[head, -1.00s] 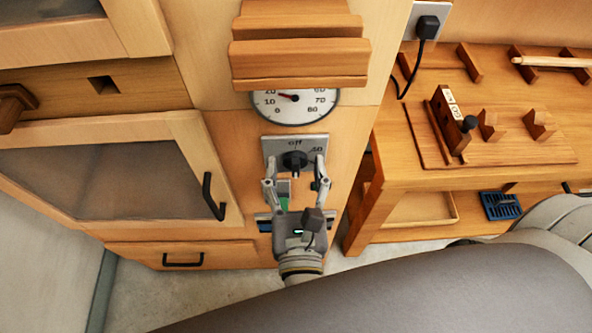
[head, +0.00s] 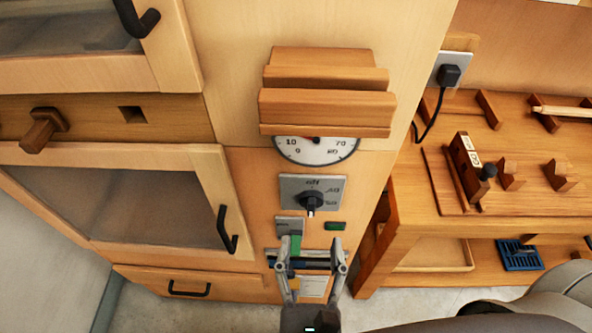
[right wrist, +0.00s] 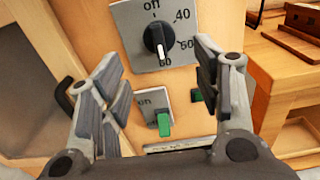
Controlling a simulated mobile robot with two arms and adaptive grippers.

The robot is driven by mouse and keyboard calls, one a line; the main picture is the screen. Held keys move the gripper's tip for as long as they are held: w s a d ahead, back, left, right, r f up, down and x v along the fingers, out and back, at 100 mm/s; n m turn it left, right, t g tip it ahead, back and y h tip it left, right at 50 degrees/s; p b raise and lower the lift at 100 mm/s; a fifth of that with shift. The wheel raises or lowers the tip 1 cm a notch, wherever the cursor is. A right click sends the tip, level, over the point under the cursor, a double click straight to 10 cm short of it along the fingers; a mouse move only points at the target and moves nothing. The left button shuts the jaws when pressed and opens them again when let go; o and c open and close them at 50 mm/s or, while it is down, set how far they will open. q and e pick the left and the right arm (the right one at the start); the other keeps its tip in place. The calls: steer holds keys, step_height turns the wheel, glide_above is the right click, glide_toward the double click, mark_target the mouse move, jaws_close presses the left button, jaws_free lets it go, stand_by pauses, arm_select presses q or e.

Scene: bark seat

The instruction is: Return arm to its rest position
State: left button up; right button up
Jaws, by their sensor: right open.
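My right gripper (head: 311,246) is open and empty in the head view, in front of the cabinet panel and below the black dial knob (head: 312,202). The knob sits on a grey plate with "off" at its top and numbers down its right side. In the right wrist view my spread fingers (right wrist: 155,72) stand on either side of the lower panel, with nothing between them. My left gripper is not in view.
A green switch (right wrist: 164,122) sits on a plate marked "on" below the knob. A round gauge (head: 316,150) is above, under a protruding wooden ledge (head: 325,108). Cabinet doors with black handles (head: 228,230) are at left. A wooden workbench (head: 405,205) stands at right.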

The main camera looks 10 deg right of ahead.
steer(key=w+a+f+n+y, duration=0.3)
steer(key=a+f+n+y, duration=0.45)
steer(key=f+n, duration=0.6)
step_height(320, 180, down, 20)
steer(key=s+n+g+y+p, duration=0.1)
steer(key=n+g, duration=0.1)
steer(key=n, duration=0.6)
steer(key=s+n+g+y, duration=0.1)
steer(key=n+g+y, duration=0.15)
steer(key=n, duration=0.55)
steer(key=s+d+f+n+g+h, duration=0.1)
steer(key=s+d+f+n+g, duration=0.2)
steer(key=d+f, duration=0.35)
steer(key=s+d+f+n+g+h, duration=0.2)
steer(key=s+d+f+n+g, duration=0.1)
steer(key=f, duration=0.6)
steer(key=s+d+f+n+g+h, duration=0.1)
steer(key=s+d+f+n+g, duration=0.2)
steer(key=s+d, duration=0.3)
steer(key=s+d+f+n+g+h+p, duration=0.1)
steer(key=s+d+f+n+g+h, duration=0.1)
steer(key=s+d+f, duration=0.4)
steer(key=shift+s+d+f+n+g, duration=0.15)
steer(key=shift+s+d+n+g, duration=0.3)
steer(key=shift+s+d+n, duration=0.5)
